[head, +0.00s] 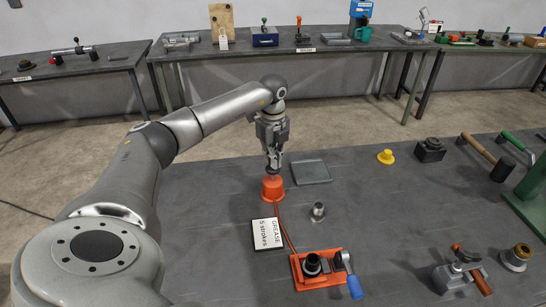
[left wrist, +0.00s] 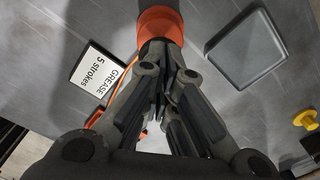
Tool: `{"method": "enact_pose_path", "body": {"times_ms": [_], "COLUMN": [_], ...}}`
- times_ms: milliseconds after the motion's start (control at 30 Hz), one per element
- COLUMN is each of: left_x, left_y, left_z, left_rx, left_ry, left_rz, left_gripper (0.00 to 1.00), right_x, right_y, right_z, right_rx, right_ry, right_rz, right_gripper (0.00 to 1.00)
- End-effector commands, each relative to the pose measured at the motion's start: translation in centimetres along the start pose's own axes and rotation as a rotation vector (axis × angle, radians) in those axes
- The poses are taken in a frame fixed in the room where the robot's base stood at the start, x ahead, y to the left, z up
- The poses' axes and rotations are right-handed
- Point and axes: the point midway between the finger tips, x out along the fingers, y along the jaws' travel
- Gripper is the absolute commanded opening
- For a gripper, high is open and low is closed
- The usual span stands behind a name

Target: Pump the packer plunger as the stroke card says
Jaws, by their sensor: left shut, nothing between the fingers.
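The packer (head: 272,189) is an orange pot on the grey table, with an orange hose running from it to an orange base (head: 318,283). My left gripper (head: 272,168) is shut, directly above the packer, and hides most of the plunger. In the left wrist view, the closed fingers (left wrist: 162,95) reach toward the orange pot (left wrist: 158,22); I cannot tell whether they touch the plunger. The stroke card (head: 267,234) lies beside the packer and reads "GREASE 5 strokes"; it also shows in the left wrist view (left wrist: 97,70). My right gripper is not in view.
A grey tray (head: 311,172) lies right of the packer. A small metal cup (head: 318,211) stands in front. A yellow knob (head: 386,157), a dark block (head: 430,150) and a mallet (head: 489,158) lie further right. Benches with tools line the back wall.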

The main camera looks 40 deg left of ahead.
Motion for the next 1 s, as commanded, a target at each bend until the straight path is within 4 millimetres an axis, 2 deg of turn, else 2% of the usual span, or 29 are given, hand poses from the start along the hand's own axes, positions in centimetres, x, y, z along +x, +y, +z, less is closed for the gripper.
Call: {"method": "enact_pose_path", "body": {"times_ms": [900,1000], "left_x": [3.4,3.3], "left_y": [0.0,0.0], "left_z": [0.0,0.0], "left_rx": [0.0,0.0], "left_ry": [0.0,0.0], "left_rz": [0.001,0.001], "left_gripper": [0.0,0.0], "right_x": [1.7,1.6], "right_y": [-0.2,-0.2], "right_z": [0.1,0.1], "right_rx": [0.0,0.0], "right_ry": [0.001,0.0], "right_rz": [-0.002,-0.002], "right_gripper": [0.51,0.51]}}
